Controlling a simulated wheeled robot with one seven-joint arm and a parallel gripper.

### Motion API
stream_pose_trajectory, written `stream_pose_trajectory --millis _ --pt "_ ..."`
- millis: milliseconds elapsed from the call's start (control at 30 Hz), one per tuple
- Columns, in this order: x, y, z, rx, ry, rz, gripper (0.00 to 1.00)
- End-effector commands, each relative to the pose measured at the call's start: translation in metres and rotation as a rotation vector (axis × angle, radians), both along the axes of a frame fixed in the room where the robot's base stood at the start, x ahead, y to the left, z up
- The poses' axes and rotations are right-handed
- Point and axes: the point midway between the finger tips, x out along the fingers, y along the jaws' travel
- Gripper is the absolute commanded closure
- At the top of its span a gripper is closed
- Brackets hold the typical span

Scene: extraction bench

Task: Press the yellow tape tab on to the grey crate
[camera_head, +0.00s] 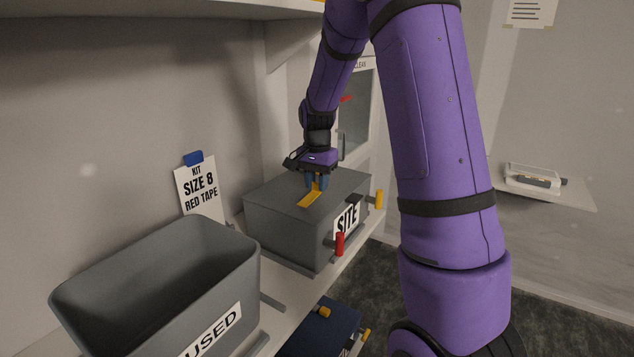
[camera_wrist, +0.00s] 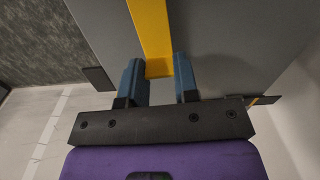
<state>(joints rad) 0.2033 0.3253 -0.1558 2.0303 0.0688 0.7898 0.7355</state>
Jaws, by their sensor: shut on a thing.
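The grey crate (camera_head: 283,220) with a SITE label stands on the bench in the head view. Its flat grey top (camera_wrist: 215,40) fills much of the wrist view. The yellow tape tab (camera_head: 310,199) lies along or just above that top; I cannot tell whether it touches. In the wrist view the tab (camera_wrist: 152,30) runs from the top edge down to between my fingers. My gripper (camera_head: 316,181) points down over the crate top, its blue fingers (camera_wrist: 160,75) shut on the near end of the tab.
An open grey bin (camera_head: 254,264) labelled USED stands in front left. A card (camera_head: 201,190) reads KIT SIZE 8 RED TAPE. A dark blue box (camera_head: 318,333) sits lower down.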

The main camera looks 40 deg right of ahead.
Motion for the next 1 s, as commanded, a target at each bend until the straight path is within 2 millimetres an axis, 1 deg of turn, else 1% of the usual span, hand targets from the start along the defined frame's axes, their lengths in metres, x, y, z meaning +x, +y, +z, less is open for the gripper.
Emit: stream_pose_trajectory --millis 1000 --pt "0.0 0.0 -0.0098 0.001 0.0 0.0 0.92"
